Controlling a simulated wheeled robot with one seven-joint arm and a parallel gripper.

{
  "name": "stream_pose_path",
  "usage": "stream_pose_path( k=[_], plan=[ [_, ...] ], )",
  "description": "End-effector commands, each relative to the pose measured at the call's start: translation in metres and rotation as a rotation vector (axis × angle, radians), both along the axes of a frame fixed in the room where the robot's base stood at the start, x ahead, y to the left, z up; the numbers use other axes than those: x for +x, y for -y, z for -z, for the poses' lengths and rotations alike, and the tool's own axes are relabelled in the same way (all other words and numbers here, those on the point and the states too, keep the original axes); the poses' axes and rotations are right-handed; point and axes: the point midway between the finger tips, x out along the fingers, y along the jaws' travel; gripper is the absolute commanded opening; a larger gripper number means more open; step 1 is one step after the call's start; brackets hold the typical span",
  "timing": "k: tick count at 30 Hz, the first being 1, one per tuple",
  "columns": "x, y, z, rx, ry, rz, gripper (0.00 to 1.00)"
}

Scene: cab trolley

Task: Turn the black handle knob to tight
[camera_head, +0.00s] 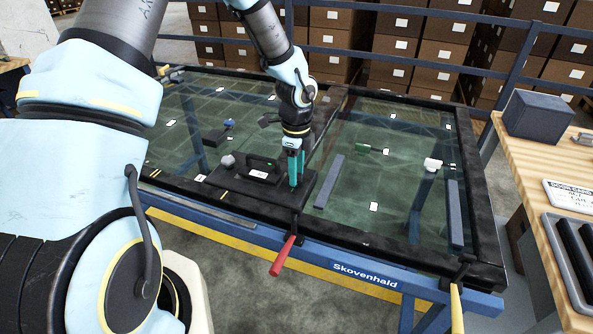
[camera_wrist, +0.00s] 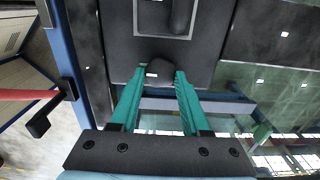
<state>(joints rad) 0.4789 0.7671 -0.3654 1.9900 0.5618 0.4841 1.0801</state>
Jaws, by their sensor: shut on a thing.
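A black plate (camera_head: 225,180) lies on the front frame bar of the glazed panel, with a black raised handle (camera_head: 262,160) on it; this handle also shows at the top of the wrist view (camera_wrist: 180,15). My gripper (camera_head: 294,184) points down at the right end of the plate with its teal fingers. In the wrist view, the fingers (camera_wrist: 160,72) are shut on a dark rounded knob (camera_wrist: 159,67) that stands on the plate's edge. The knob is hidden by the fingers in the head view. Its tight or loose marking cannot be read.
A red-handled clamp (camera_head: 283,257) sticks out at the front below my gripper. A grey knob (camera_head: 228,161) is at the plate's left. A blue rail marked Skovenhald (camera_head: 365,276) runs along the front. A wooden bench (camera_head: 535,150) stands at the right.

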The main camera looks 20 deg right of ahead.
Motion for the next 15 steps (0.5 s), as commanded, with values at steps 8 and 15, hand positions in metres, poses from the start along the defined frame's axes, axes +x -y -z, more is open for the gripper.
stream_pose_path(
  k=[8, 15],
  plan=[
    [0.0000, 0.0003, -0.0001, -0.001, 0.001, 0.001, 0.66],
    [0.0000, 0.0001, 0.0000, 0.000, 0.000, 0.000, 0.77]
  ],
)
